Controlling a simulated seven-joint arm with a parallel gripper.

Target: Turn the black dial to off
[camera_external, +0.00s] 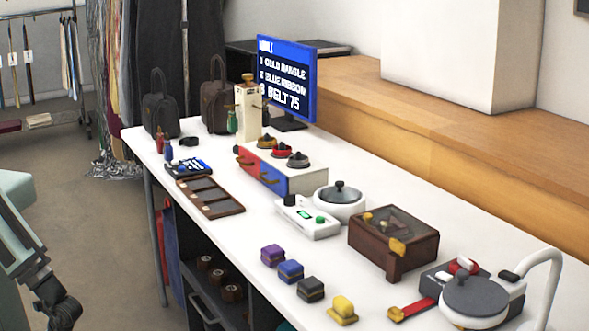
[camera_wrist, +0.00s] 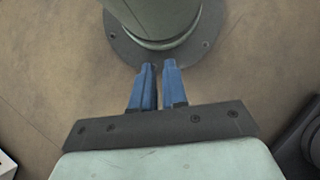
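The black dial (camera_external: 290,200) is a small dark knob on top of a white device (camera_external: 318,226) in the middle of the table. The device has a small green screen and a green button. The dial's pointing direction is too small to read. My gripper (camera_wrist: 159,65) shows in the wrist view with two blue fingers, a narrow empty gap between them. It points at the brown floor and my own base, far from the dial. In the external view part of my arm is at the lower left, well away from the dial. The wrist view does not show the dial.
A white pot with a grey lid (camera_external: 341,193) stands right behind the device. A brown wooden box (camera_external: 393,243) is to its right and a drawer unit (camera_external: 300,180) to its left. Coloured blocks, including a blue one (camera_external: 290,271), line the table's front.

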